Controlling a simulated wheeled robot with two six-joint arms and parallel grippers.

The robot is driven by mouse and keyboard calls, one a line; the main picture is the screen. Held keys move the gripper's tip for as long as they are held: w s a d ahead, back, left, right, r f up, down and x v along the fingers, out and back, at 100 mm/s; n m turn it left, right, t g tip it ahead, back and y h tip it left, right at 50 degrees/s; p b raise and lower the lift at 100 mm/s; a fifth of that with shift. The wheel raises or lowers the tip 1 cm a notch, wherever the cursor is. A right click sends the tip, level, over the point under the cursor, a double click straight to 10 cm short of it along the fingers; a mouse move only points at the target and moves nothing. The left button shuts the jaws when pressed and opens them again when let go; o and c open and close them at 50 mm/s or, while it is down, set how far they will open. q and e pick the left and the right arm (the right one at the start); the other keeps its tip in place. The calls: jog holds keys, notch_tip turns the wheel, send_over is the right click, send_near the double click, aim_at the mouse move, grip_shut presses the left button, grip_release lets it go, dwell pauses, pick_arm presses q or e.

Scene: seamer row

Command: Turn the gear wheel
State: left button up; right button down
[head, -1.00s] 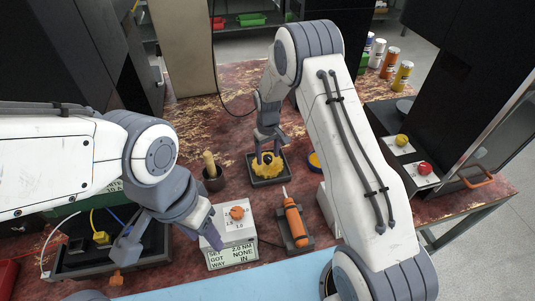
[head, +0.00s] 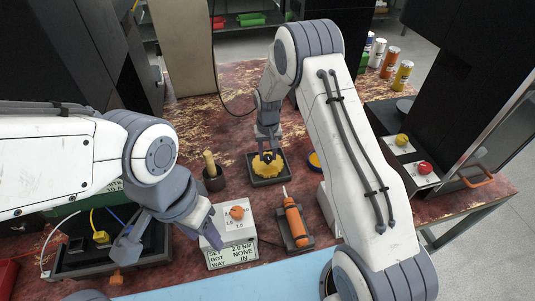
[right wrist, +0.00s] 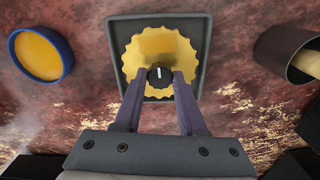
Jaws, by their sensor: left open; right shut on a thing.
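The yellow gear wheel (head: 270,170) sits in a dark square tray (head: 254,182) on the worn red bench. In the right wrist view the toothed wheel (right wrist: 183,58) has a black hub knob (right wrist: 160,77) with a white mark pointing up the picture. My right gripper (head: 267,156) reaches down over the wheel. In the right wrist view its fingers (right wrist: 160,82) are shut on the hub knob, one on each side. My left gripper (head: 167,242) is open and empty, left of the white torque box (head: 234,230), away from the wheel.
An orange screwdriver (head: 296,222) lies in a holder right of the box. A dark cup (head: 213,180) with a wooden handle stands left of the wheel's tray. A blue-rimmed yellow dish (head: 314,161) is right of it. A panel with yellow and red buttons (head: 424,168) stands further right.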

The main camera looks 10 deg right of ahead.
aim_at(267, 157)
jog(key=c, duration=0.5)
grip_release()
notch_tip(267, 157, up, 11)
jog(key=b, duration=0.1)
jog(key=shift+f, duration=0.2)
